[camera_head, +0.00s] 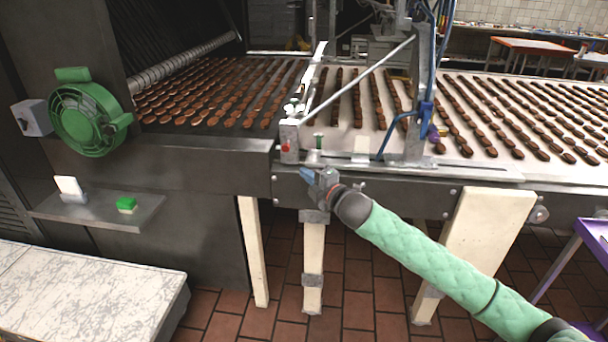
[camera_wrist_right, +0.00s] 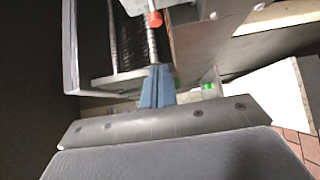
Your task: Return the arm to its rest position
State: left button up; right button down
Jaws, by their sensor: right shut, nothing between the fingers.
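My right gripper (camera_head: 308,175) reaches in from the lower right on a green padded arm, in front of the conveyor's front frame. Its blue fingers are together with nothing between them. In the right wrist view the shut fingers (camera_wrist_right: 158,86) point toward the machine's metal parts. My left gripper does not show in the head view.
The conveyor (camera_head: 420,173) carries rows of brown biscuits (camera_head: 345,100). A post with a red button (camera_head: 286,147) stands just above my gripper. A green motor (camera_head: 88,118) and a shelf (camera_head: 95,208) with a green block (camera_head: 126,204) are left. A purple cart (camera_head: 590,235) stands at the right edge.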

dwell(0.3)
jog(key=d+f+m+h, duration=0.2)
jog(key=d+m+h, duration=0.3)
jog(key=m+h, duration=0.15)
jog(key=s+d+r+m+g+h, duration=0.2)
jog(key=s+m+g+h, duration=0.1)
jog(key=s+m, duration=0.55)
jog(key=s+f+m+g, duration=0.2)
jog(key=s+f+g, duration=0.1)
jog(key=s+f, duration=0.7)
jog(key=s+f+m+g+y, duration=0.1)
jog(key=s+f+m+g, duration=0.2)
jog(key=s+f, duration=0.7)
jog(key=s+f+m+g, duration=0.2)
jog(key=s+f, duration=0.8)
jog(key=s, duration=1.4)
jog(key=shift+d+f+g, duration=0.4)
jog(key=shift+g, duration=0.7)
jog(key=shift+s, duration=0.1)
